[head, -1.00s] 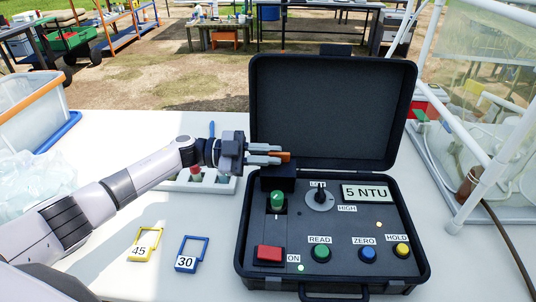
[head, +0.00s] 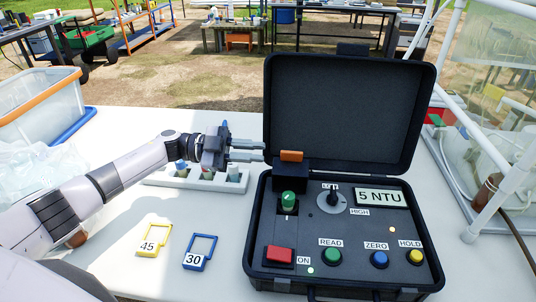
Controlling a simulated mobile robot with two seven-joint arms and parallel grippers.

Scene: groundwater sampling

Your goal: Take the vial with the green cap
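The vial with the green cap (head: 288,200) stands in the sample well of the meter in the open black case (head: 350,225); only its upper part shows. A black block (head: 290,174) with an orange tab (head: 291,156) stands just behind it. My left gripper (head: 263,151) is open and empty, its two fingers apart, just left of the orange tab and above and behind the green cap. My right gripper is not in view.
A white rack (head: 155,179) with several vials lies under my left gripper. The panel has buttons, a dial (head: 332,199) and a "5 NTU" display (head: 381,197). Yellow (head: 154,240) and blue (head: 200,252) tags lie in front. The raised lid (head: 350,110) stands behind.

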